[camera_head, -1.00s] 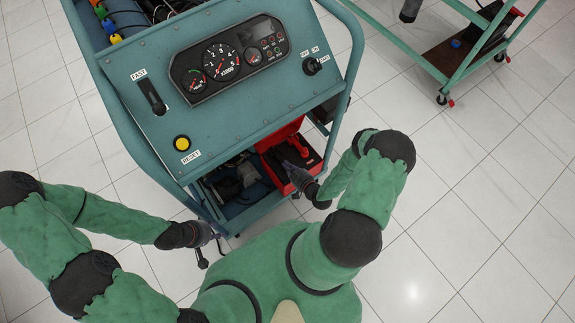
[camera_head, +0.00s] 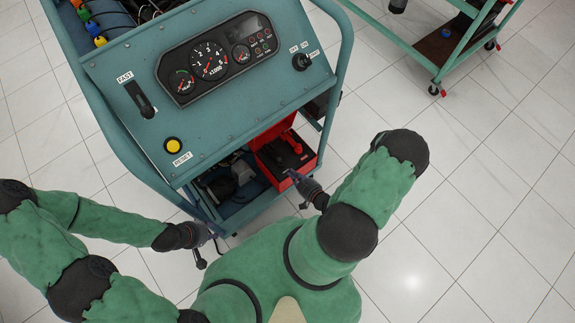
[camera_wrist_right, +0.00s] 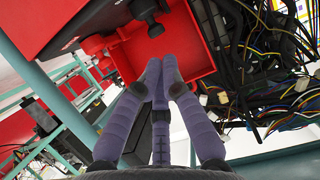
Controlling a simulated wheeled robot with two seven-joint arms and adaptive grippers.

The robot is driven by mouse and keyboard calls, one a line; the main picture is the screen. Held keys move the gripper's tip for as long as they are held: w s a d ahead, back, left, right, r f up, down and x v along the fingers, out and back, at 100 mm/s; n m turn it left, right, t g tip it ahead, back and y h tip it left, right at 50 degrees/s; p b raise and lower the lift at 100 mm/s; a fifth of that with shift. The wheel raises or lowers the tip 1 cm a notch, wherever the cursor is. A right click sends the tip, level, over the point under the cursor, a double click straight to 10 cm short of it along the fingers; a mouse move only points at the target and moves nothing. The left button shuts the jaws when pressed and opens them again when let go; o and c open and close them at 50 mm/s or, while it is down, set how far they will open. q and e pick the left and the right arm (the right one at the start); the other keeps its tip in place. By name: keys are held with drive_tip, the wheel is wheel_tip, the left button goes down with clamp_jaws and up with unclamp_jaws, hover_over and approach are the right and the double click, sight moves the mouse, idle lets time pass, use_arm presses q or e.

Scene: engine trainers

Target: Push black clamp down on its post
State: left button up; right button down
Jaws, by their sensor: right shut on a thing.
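The red box (camera_head: 308,165), with a black battery-like block (camera_head: 280,155) in it, sits at the right end of the trainer's lower shelf. A red clamp (camera_head: 291,142) lies on the block. In the right wrist view a small black part (camera_wrist_right: 148,14), probably the black clamp, stands beyond my fingers; its seating on the post is unclear. My right gripper (camera_head: 289,174) is at the box's near edge. In the right wrist view its purple fingers (camera_wrist_right: 160,70) are drawn together; whatever is between them is hidden. My left gripper (camera_head: 207,240) hangs beside the trainer's lower left corner, its jaws unclear.
The teal trainer panel (camera_head: 215,85), with gauges and a yellow reset button (camera_head: 173,145), overhangs the shelf. Loose wires (camera_wrist_right: 275,75) lie beside the red box in the wrist view. Another teal cart (camera_head: 440,70) stands at upper right. Tiled floor is clear at right.

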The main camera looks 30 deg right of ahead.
drive_tip(key=shift+r+v, duration=0.15)
drive_tip(key=shift+v, duration=0.85)
drive_tip(key=shift+r+v, duration=0.2)
drive_tip(key=shift+v, duration=0.8)
drive_tip(key=shift+w, duration=0.2)
